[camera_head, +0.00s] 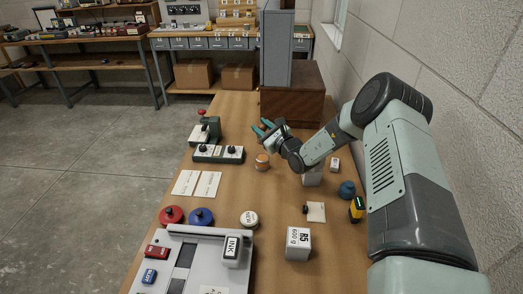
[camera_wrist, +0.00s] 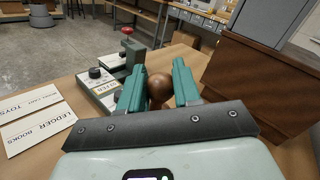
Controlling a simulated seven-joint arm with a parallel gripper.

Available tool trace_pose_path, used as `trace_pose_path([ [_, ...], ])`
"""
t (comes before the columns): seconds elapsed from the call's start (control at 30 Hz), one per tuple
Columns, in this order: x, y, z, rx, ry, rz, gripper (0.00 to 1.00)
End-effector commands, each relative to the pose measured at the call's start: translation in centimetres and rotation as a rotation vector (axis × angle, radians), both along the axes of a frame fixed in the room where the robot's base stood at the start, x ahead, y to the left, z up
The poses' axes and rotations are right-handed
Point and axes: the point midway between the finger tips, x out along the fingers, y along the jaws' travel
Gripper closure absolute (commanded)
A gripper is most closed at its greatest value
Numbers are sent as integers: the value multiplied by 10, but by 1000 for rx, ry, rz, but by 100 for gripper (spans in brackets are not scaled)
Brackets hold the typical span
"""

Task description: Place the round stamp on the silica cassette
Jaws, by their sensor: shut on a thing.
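My gripper (camera_head: 267,127) is above the far part of the bench, in front of the brown wooden box. In the wrist view my gripper (camera_wrist: 159,88) is shut on a smooth round brown knob, which looks like the handle of the round stamp (camera_wrist: 158,90). The stamp's lower part is hidden behind the fingers and gripper body. No label marks the silica cassette, and I cannot tell which thing it is. A small grey block (camera_head: 312,179) stands on the bench below my arm, partly covered by it.
An orange tub (camera_head: 262,161) stands nearer. The brown box (camera_head: 292,103) blocks the back. Paper cards (camera_head: 197,184), a weight box (camera_head: 298,241) and an ink box (camera_head: 232,250) are closer.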

Motion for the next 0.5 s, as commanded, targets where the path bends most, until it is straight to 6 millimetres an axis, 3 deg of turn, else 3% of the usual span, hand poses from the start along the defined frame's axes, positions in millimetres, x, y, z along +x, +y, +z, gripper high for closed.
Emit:
trace_pose_path([
  [0.1, 0, 1, -23, -1, 1, 1, 98],
  [0.33, -1, 1, -41, 0, -1, 3, 98],
  [0.5, -1, 1, -66, -1, 0, 2, 98],
])
